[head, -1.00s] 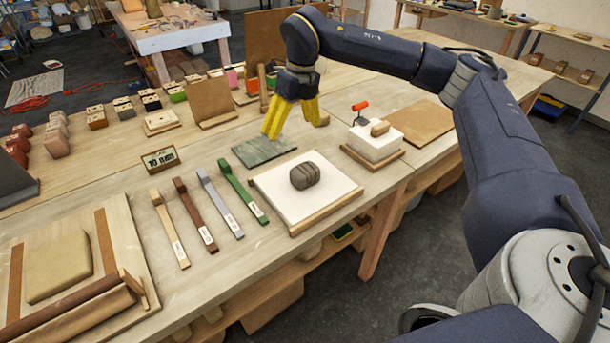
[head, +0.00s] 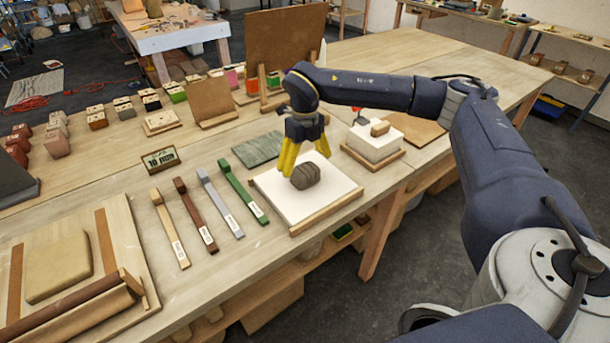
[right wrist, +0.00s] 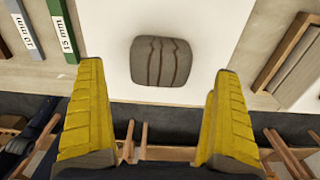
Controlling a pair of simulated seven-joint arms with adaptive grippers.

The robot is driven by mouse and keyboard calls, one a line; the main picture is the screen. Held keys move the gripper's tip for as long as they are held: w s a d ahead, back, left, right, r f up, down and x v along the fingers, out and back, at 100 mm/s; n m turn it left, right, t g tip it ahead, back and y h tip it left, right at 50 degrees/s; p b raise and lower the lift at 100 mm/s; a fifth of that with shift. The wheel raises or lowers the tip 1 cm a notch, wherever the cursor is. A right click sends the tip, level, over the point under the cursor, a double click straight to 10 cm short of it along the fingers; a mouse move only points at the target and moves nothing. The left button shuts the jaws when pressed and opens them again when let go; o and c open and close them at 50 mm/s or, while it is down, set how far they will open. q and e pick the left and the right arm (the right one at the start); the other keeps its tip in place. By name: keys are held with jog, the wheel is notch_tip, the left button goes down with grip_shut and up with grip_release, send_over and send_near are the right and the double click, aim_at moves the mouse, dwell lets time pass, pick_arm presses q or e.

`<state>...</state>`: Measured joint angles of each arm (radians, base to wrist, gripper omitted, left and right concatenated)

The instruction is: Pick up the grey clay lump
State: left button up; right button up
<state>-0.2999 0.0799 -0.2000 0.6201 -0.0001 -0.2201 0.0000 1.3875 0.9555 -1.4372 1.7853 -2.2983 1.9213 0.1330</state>
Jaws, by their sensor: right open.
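The grey clay lump (head: 306,176) is a rounded, grooved block lying on a white board (head: 277,198) with a wooden front edge. It also shows in the right wrist view (right wrist: 161,62), near the top middle, beyond the fingertips. My right gripper (head: 305,165) has yellow fingers that point down over the lump, just behind or above it in the head view. In the right wrist view the two fingers (right wrist: 158,75) are wide apart with nothing between them. I cannot tell whether they touch the lump. My left gripper is not in view.
A green slab (head: 258,149) lies behind the white board. Several labelled sticks (head: 243,191) lie to its left. A white block on a wooden base (head: 372,143) stands to the right. A wooden board with a tan slab (head: 58,264) is at front left.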

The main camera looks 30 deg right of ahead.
jog(key=shift+f, duration=3.15)
jog(key=shift+c, duration=0.6)
jog(key=c, duration=1.5)
